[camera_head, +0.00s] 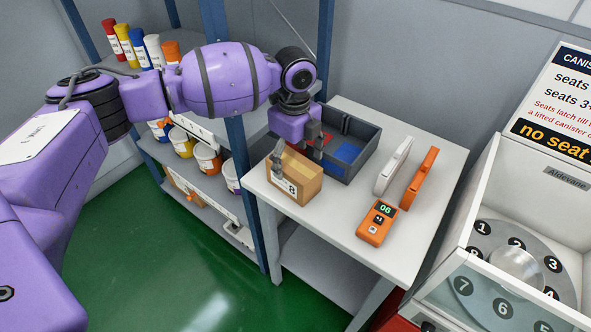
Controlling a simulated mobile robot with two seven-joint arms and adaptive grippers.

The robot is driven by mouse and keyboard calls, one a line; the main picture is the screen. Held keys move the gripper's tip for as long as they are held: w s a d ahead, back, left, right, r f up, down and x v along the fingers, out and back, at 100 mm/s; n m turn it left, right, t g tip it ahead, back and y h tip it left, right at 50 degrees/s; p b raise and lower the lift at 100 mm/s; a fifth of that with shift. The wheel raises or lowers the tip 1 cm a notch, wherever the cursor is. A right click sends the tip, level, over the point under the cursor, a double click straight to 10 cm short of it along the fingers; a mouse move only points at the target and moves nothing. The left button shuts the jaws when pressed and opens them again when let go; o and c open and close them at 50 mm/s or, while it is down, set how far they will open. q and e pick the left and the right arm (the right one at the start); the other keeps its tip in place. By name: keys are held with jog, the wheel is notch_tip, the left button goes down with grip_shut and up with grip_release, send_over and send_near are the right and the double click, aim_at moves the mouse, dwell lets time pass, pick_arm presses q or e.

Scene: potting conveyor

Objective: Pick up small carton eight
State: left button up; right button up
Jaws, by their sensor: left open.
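Small carton eight (297,184) is a brown box with a white label marked 8. It stands upright near the left front edge of the white table. My left gripper (284,163) comes down from above with its fingers at the top left of the carton. It is open, with one grey finger in front of the carton's upper left part. The far finger is partly hidden, and I cannot tell whether either finger touches the carton. My right gripper is not in view.
A dark grey bin (367,144) with red and blue contents stands right behind the carton. A shelf post (241,165) rises close left of the table (335,235). A numbered carousel (487,262) stands far right.

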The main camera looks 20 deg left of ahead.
pick_arm(q)
jog(key=shift+s+f, duration=0.3)
jog(key=shift+f, duration=0.15)
notch_tip(320, 180, down, 5)
jog(key=shift+s+r, duration=0.1)
jog(key=c, duration=1.3)
jog(key=shift+c, duration=0.6)
jog(key=shift+r, duration=0.1)
